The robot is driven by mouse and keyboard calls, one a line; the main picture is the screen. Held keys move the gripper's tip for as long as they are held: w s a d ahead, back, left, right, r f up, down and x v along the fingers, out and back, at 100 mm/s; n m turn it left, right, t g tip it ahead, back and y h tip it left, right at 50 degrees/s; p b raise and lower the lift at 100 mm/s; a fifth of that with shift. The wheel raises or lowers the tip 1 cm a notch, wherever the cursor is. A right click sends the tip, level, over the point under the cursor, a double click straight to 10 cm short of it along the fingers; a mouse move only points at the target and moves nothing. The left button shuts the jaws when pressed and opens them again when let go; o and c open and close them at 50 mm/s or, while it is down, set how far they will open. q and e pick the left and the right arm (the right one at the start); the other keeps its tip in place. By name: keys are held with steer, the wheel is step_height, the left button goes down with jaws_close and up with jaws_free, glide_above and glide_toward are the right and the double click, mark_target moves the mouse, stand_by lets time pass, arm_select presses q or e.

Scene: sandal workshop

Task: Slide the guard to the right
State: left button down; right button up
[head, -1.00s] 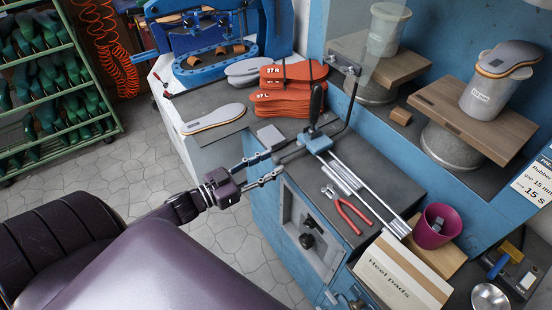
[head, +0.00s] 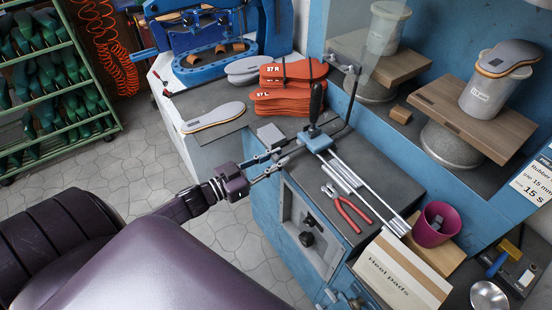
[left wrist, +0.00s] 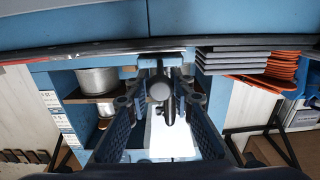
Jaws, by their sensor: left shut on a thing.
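The guard is a clear panel (head: 372,50) at the top, with a dark bent bar (head: 348,112) running down to a blue slide block (head: 318,143). The block sits at the far end of two silver rails (head: 367,193) and carries an upright black handle (head: 315,102). In the left wrist view a round grey knob (left wrist: 160,89) shows between the fingers. The exact contact is hidden. My right gripper is not in view.
Red-handled pliers (head: 347,207) lie left of the rails. A magenta cup (head: 433,225) and a heel pads box (head: 402,272) stand at the near end. Orange soles (head: 287,98) lie behind the block. The bench along the rails is otherwise mostly clear.

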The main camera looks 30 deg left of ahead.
arm_select(q)
steer(key=shift+d, duration=0.1)
steer(key=shift+s+d, duration=0.1)
steer(key=shift+d, duration=0.05)
steer(key=s+d+p, duration=0.1)
steer(key=d, duration=0.3)
steer(key=s+d+p, duration=0.2)
steer(key=d, duration=0.1)
steer(key=s+d+p, duration=0.2)
steer(key=d, duration=0.2)
steer(key=shift+d+r, duration=0.2)
steer(key=shift+d, duration=0.1)
steer(key=s+d, duration=0.1)
steer(key=d, duration=0.3)
steer(key=s+d+p, duration=0.1)
steer(key=s+d, duration=0.1)
steer(key=d, duration=0.3)
steer(key=s+d, duration=0.2)
steer(key=d, duration=0.2)
steer(key=shift+s+d+f, duration=0.15)
steer(key=shift+s+f, duration=0.05)
steer(key=c, duration=1.7)
jaws_free()
steer(key=shift+o, duration=0.2)
